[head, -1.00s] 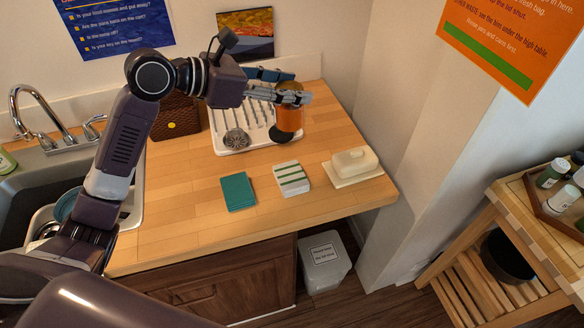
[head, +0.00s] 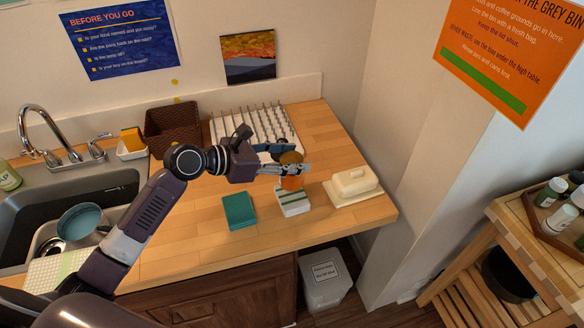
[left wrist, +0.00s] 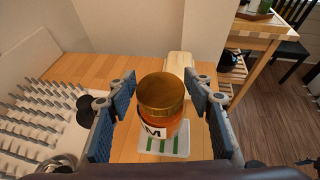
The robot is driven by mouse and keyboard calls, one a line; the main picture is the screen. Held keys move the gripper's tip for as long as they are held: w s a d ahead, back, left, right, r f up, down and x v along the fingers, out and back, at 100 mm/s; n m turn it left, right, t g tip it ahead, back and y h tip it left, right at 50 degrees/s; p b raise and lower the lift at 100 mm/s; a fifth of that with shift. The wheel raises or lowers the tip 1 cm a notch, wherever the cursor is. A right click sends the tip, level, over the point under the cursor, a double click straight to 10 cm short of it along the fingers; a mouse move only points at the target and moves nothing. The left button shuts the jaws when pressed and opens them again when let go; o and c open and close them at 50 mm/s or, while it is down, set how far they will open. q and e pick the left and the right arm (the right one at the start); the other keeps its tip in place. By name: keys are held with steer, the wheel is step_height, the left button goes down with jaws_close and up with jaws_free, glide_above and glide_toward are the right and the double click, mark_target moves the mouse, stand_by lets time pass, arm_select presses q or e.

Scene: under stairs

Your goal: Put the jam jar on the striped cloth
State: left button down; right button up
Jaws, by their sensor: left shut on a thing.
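The jam jar, with orange contents and a gold-brown lid, shows in the head view (head: 291,183) and upright in the left wrist view (left wrist: 162,95). My left gripper (head: 293,169) is shut on it; its blue-padded fingers stand on both sides of the jar in the left wrist view (left wrist: 162,110). The striped cloth, white with green stripes, lies folded on the counter (head: 294,207) right below and in front of the jar. It also shows behind the jar's lower part (left wrist: 178,151). I cannot tell whether the jar touches it. My right gripper is not in view.
A white drying rack (head: 222,131) and a brown basket (head: 172,124) are behind. The sink (head: 112,187) is at left. The counter's front strip is clear.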

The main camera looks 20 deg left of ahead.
arm_select(q)
step_height(320, 180, down, 4)
steer(key=shift+r, duration=0.25)
steer(key=shift+f, duration=0.2)
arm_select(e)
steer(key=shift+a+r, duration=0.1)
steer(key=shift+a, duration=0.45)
arm_select(q)
steer(key=shift+f, duration=0.1)
steer(key=c, duration=1)
jaws_free()
steer(key=shift+s+f, duration=0.1)
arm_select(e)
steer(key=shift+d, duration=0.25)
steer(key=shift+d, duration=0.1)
